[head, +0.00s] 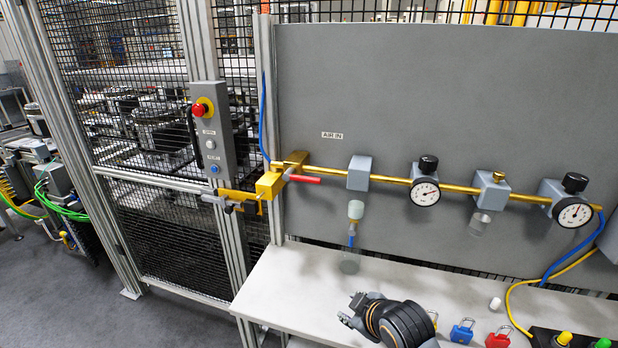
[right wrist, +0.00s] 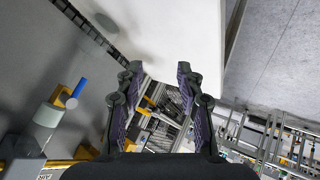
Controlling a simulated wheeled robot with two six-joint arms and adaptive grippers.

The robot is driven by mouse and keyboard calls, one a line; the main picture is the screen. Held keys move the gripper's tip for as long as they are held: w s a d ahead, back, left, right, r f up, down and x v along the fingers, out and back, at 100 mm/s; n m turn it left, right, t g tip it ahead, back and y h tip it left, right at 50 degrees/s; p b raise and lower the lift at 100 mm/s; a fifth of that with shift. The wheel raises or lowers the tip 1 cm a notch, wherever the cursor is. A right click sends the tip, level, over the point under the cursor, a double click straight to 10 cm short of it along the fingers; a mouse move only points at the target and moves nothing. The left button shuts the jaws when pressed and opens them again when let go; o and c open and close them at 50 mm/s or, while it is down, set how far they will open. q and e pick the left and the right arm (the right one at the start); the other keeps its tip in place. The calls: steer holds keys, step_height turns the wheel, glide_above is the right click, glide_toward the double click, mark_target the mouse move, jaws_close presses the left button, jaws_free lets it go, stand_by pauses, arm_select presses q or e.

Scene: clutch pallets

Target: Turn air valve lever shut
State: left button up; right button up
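The air valve is a brass body (head: 270,185) at the left end of the brass pipe in the head view. Its red lever (head: 303,179) points right, roughly along the pipe. My right gripper (head: 350,311) is over the white bench, low and to the right of the lever, well apart from it. In the right wrist view its two fingers (right wrist: 158,78) are spread with nothing between them. The lever cannot be made out in the right wrist view. My left gripper is not in view.
The grey panel carries a filter (head: 356,210), a gauge (head: 425,192) and another gauge (head: 572,212) along the pipe. A blue padlock (head: 462,332) and a red padlock (head: 498,338) lie on the bench (head: 290,285). A button box (head: 212,140) is on the fence post left of the valve.

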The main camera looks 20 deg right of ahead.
steer(key=w+r+n+t+y, duration=0.1)
steer(key=w+r+n+t, duration=0.35)
steer(key=w+r, duration=0.45)
steer(key=n+t+y, duration=0.2)
steer(key=n+t, duration=0.1)
steer(key=n, duration=0.4)
glide_toward(312, 181)
steer(key=w, duration=0.1)
steer(key=shift+m, duration=0.25)
steer(key=p+x, duration=0.3)
steer(key=x, duration=0.7)
steer(key=shift+w+a+p, duration=0.1)
steer(key=shift+a+p, duration=0.05)
steer(key=shift+p, duration=0.15)
steer(key=shift+f, duration=0.1)
jaws_close()
